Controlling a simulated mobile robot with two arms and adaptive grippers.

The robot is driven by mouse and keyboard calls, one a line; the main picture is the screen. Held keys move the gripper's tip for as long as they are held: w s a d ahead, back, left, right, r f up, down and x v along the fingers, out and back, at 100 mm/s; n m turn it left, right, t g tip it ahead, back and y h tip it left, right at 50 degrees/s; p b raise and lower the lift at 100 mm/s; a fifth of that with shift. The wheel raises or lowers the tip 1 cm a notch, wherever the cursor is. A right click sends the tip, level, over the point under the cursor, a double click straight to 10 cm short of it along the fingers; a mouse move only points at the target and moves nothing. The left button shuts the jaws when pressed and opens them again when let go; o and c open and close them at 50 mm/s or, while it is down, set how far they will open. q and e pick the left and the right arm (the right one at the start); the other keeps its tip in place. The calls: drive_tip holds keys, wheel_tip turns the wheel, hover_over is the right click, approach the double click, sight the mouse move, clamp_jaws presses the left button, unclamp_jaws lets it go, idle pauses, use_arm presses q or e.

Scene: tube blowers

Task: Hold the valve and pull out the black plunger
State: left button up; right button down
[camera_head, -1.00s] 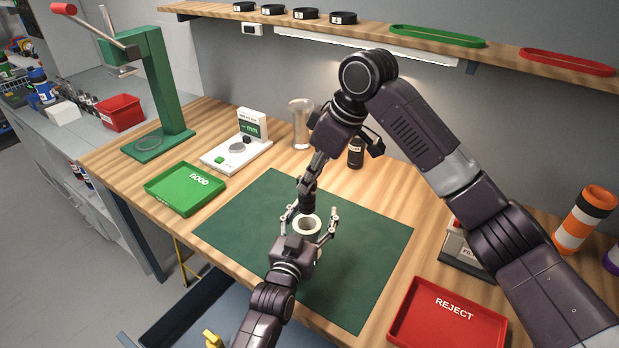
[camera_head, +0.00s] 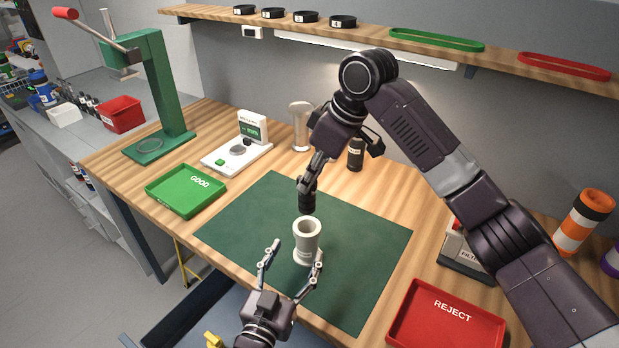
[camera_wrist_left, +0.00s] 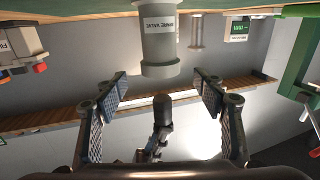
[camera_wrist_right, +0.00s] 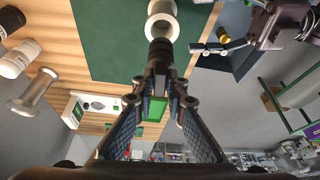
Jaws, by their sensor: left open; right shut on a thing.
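The white valve (camera_head: 307,236) stands upright on the green mat, its open top facing up. It also shows upside down with a label in the left wrist view (camera_wrist_left: 158,42). My right gripper (camera_head: 309,180) is shut on the black plunger (camera_head: 307,201), which hangs just above the valve's mouth with a small gap. The plunger also shows in the right wrist view (camera_wrist_right: 159,50), with the valve (camera_wrist_right: 162,20) beyond it. My left gripper (camera_head: 294,258) is open and empty on the near side of the valve, its fingers spread and apart from it.
The green mat (camera_head: 240,215) is mostly clear. A green GOOD tray (camera_head: 185,190) lies left, a red REJECT tray (camera_head: 445,318) front right. A white gauge (camera_head: 237,152), a clear cylinder (camera_head: 300,125) and a dark bottle (camera_head: 355,154) stand behind. A green press (camera_head: 165,95) stands back left.

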drive_tip(key=shift+r+p, duration=0.8)
drive_tip(key=shift+r, duration=0.15)
use_arm(q)
drive_tip(key=v, duration=0.4)
use_arm(e)
drive_tip(key=shift+f, duration=0.1)
